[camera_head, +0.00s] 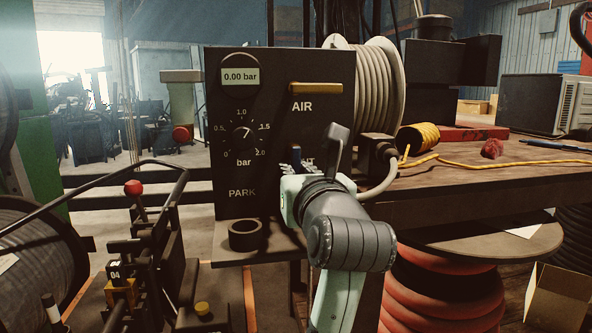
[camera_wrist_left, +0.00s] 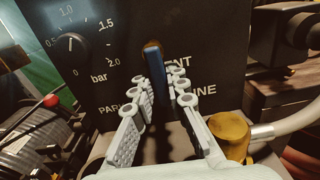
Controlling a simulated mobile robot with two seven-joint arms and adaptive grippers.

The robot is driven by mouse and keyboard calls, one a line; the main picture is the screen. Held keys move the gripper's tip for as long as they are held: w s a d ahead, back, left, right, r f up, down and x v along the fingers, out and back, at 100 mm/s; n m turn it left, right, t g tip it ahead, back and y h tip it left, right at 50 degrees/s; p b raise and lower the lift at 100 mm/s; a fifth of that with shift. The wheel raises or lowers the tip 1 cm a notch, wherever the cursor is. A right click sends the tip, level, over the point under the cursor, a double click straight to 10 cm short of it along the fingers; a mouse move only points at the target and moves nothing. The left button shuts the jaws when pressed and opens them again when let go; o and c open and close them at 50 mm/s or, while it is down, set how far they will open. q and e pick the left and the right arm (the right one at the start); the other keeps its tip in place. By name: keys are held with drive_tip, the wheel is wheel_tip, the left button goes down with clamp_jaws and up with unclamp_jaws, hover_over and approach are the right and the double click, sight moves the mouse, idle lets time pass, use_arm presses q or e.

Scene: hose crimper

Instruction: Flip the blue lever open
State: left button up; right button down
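The blue lever (camera_wrist_left: 153,58) stands upright on the front of a dark control panel (camera_head: 270,120), left of the partly hidden lettering "…ENT" and "…INE". In the head view only a small part of the blue lever (camera_head: 296,155) shows above my left gripper (camera_head: 292,167). In the left wrist view my left gripper (camera_wrist_left: 162,84) is open, with one finger on each side of the lever. The lever's lower part lies between the fingers, with visible room on both sides. Whether a finger touches it I cannot tell. My right gripper is not in view.
The panel has a yellow AIR handle (camera_head: 315,88), a pressure dial (camera_head: 243,134) and a 0.00 bar display (camera_head: 240,76). A hose reel (camera_head: 378,85) stands behind it. A yellow fitting (camera_wrist_left: 230,132) is close to the right finger. A workbench (camera_head: 450,180) extends right.

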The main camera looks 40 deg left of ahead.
sight(291, 107)
use_arm(q)
drive_tip(key=o, duration=0.4)
wheel_tip(291, 107, up, 10)
drive_tip(key=shift+r, duration=0.1)
idle(0.4)
idle(0.5)
